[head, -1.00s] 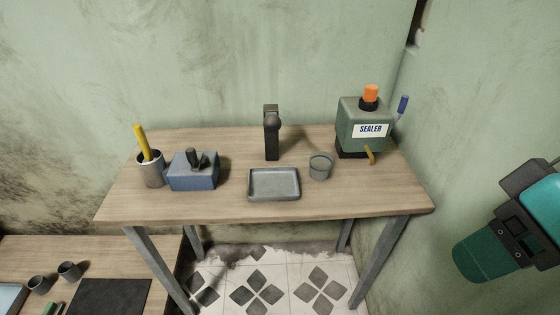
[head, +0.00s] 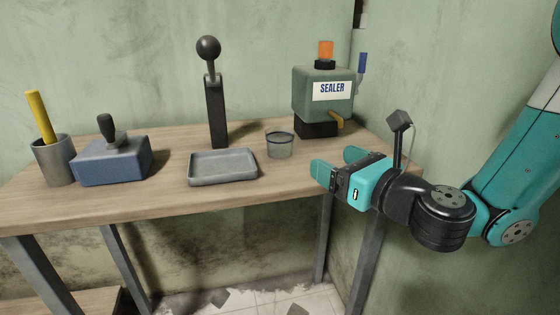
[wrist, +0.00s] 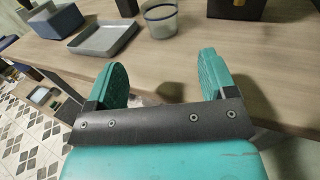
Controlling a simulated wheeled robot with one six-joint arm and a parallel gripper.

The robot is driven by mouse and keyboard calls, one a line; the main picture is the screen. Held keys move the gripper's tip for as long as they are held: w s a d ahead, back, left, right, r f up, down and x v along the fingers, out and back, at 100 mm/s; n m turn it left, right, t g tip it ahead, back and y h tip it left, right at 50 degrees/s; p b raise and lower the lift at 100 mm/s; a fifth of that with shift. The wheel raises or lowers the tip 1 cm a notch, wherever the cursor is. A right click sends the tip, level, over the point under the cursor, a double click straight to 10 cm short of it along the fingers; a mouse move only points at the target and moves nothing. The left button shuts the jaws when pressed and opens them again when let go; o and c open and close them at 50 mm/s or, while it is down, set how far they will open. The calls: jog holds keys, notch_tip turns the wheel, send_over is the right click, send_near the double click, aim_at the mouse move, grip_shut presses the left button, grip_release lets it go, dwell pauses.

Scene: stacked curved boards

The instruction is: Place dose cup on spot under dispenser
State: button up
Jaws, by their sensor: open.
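The dose cup (head: 279,145) is a small clear grey cup with a dark blue rim band, standing upright on the table. It also shows in the wrist view (wrist: 160,20), ahead of my fingers. The dispenser (head: 322,95) is a green tank labelled SEALER with an orange cap and a yellow-brown spout (head: 336,121), standing on a dark base. The spot under the spout cannot be made out. My gripper (head: 335,164) is open and empty at the table's front edge, right of and nearer than the cup. Its two teal fingers (wrist: 162,85) are apart in the wrist view.
A grey tray (head: 222,167) lies left of the cup, with a black lever (head: 215,110) behind it. A blue block with a black handle (head: 113,162) and a grey holder with a yellow stick (head: 54,160) stand farther left. A wall bounds the right side.

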jog(key=p, duration=1)
send_near(280, 131)
jog(key=a+p, duration=0.1)
jog(key=p, duration=0.1)
jog(key=a+r+p, duration=0.1)
jog(key=p, duration=0.2)
jog(key=shift+w+a+r, duration=0.1)
jog(key=shift+a+r, duration=0.05)
jog(key=shift+r, duration=0.1)
jog(key=shift+w+a+f+p, duration=0.3)
jog(key=shift+w+p, duration=0.1)
jog(key=shift+p, duration=0.55)
jog(key=p, duration=0.3)
jog(key=shift+w+a+r, duration=0.2)
jog(key=shift+w+r, duration=0.1)
jog(key=p, duration=0.4)
jog(key=shift+w+a, duration=0.25)
jog(key=shift+a, duration=0.05)
jog(key=shift+f+p+x, duration=0.15)
jog(key=shift+p+x, duration=0.3)
jog(key=shift+x, duration=0.5)
jog(key=shift+f+p+x, duration=0.15)
jog(key=shift+p+x, duration=0.25)
jog(key=shift+x, duration=0.5)
jog(key=c, duration=0.7)
